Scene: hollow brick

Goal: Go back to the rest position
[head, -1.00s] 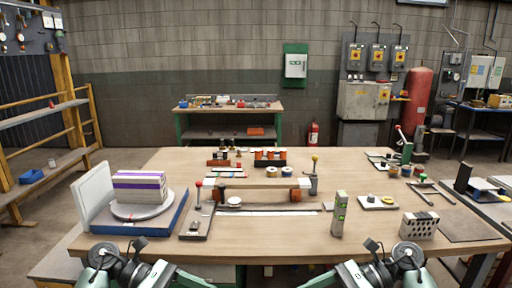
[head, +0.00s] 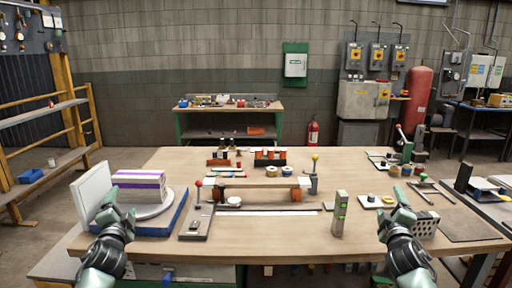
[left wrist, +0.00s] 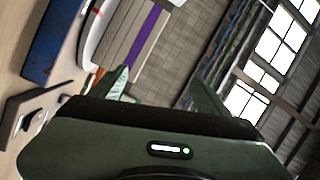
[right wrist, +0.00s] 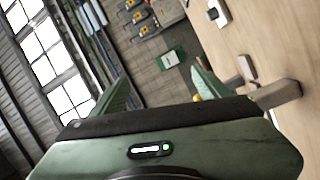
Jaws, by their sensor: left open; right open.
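My left gripper (head: 120,216) is raised over the front left part of the workbench (head: 270,249), in front of the blue-based turntable. It is open and empty, and its two fingers (left wrist: 160,88) stand apart in the left wrist view. My right gripper (head: 397,203) is raised over the front right part of the bench, just left of the hollow brick (head: 425,225), which it partly hides in the head view. It is open and empty, with its fingers (right wrist: 160,85) apart in the right wrist view.
A striped block (head: 138,186) sits on the white turntable (head: 154,211) with a blue base (head: 160,229). A red-knobbed lever fixture (head: 196,223), a green-marked upright block (head: 340,214) and a wooden-topped rack (head: 262,183) stand between the grippers. The front middle of the bench is clear.

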